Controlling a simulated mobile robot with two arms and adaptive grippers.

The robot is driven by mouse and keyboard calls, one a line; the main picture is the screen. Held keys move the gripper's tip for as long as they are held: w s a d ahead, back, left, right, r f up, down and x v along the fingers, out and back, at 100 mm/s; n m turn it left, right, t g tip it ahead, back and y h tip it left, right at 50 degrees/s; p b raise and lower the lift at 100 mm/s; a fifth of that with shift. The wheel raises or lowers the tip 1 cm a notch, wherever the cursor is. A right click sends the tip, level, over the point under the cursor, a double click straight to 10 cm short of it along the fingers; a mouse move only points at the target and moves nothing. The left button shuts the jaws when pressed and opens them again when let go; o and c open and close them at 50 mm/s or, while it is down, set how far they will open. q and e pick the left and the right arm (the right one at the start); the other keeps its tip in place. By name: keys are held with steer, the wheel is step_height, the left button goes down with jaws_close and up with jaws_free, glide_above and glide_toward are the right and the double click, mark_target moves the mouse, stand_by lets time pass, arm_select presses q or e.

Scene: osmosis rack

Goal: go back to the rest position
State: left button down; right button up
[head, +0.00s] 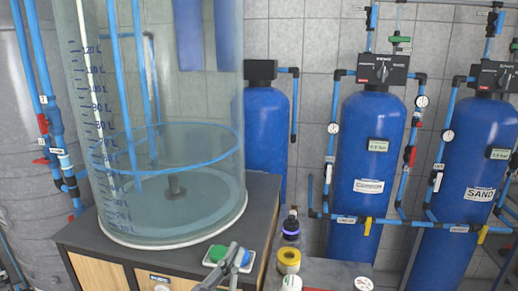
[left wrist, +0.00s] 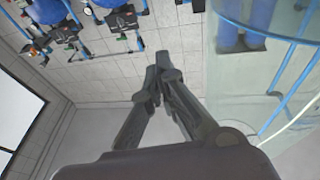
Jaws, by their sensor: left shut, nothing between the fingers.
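The view is tilted. My right gripper is in neither view.
A large clear graduated tank (head: 170,200) stands on the dark-topped cabinet (head: 262,190). Blue filter cylinders (head: 365,150) with pipes line the tiled wall (head: 320,45).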

arm_select(q)
steer(key=s+a+f+n+g+y, duration=0.2)
steer(key=s+a+f+g+y, duration=0.15)
steer(key=a+f, duration=0.35)
steer(key=s+a+f+n+g+y, duration=0.2)
steer(key=a+f+g+y, duration=0.15)
steer(key=f, duration=0.55)
steer(key=s+a+f+m+g, duration=0.1)
steer(key=s+a+f+g, duration=0.2)
steer(key=s, duration=0.4)
steer(key=s+f+g, duration=0.3)
steer(key=s+f, duration=0.2)
steer(key=s, duration=0.2)
steer(key=s+a+f+m+g, duration=0.1)
steer(key=s+a+f+g, duration=0.2)
steer(key=s, duration=0.4)
step_height(320, 180, down, 28)
steer(key=s+d+f+g+b, duration=0.1)
steer(key=g+b, duration=0.1)
steer(key=b, duration=0.1)
steer(key=s+a+f+b, duration=0.1)
steer(key=s+a+f, duration=0.2)
steer(key=s+f, duration=1.4)
step_height(320, 180, down, 2)
steer(key=shift+s+f+g+b, duration=0.15)
steer(key=shift+s+g+b, duration=0.15)
steer(key=shift+g+b, duration=0.1)
